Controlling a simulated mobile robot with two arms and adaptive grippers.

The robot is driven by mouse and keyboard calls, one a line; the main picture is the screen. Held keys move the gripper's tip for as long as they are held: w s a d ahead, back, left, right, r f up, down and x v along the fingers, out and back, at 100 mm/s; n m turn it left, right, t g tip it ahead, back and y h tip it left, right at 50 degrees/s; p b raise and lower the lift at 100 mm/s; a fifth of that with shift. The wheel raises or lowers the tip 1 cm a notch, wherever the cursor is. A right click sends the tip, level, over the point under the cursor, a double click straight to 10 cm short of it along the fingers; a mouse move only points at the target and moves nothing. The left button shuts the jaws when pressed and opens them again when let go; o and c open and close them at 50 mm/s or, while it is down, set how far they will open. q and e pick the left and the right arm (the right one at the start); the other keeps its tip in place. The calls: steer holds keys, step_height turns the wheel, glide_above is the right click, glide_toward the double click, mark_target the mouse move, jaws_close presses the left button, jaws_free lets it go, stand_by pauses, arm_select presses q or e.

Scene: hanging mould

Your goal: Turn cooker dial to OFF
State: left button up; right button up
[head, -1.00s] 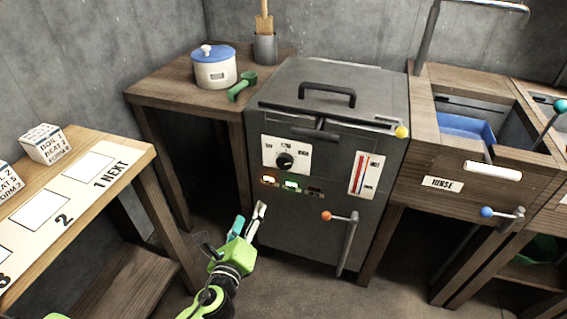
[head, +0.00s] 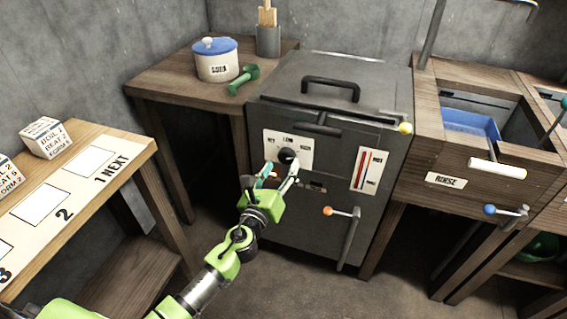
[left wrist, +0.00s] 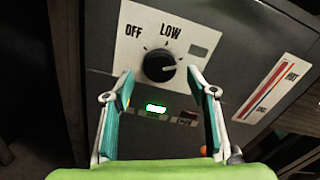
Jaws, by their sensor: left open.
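The cooker (head: 330,215) is a dark grey box against the back wall. Its black dial (head: 288,156) sits on a white plate on the front; it also shows in the left wrist view (left wrist: 159,65). There the plate reads OFF at left and LOW at top, and the dial's white pointer mark points right, away from OFF. My left gripper (head: 281,169) is in front of the cooker, just below the dial. In the left wrist view my left gripper (left wrist: 163,85) is open, its fingers on either side below the dial, with nothing between them. My right gripper is not in view.
A green lamp (left wrist: 156,107) glows below the dial. A red-marked gauge (head: 368,170) is right of the dial. An orange-knobbed lever (head: 343,214) sticks out lower right. A pot (head: 215,66) and green scoop (head: 243,80) stand on the left bench.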

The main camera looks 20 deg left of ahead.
mark_target(286, 157)
arm_select(q)
steer(key=shift+w, duration=1.3)
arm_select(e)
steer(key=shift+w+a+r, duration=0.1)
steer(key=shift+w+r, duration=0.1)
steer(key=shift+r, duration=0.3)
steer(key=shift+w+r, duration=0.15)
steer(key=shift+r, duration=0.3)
arm_select(q)
steer(key=shift+c, duration=0.3)
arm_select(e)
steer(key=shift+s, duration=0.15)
arm_select(q)
steer(key=c, duration=1)
steer(key=shift+c, duration=0.2)
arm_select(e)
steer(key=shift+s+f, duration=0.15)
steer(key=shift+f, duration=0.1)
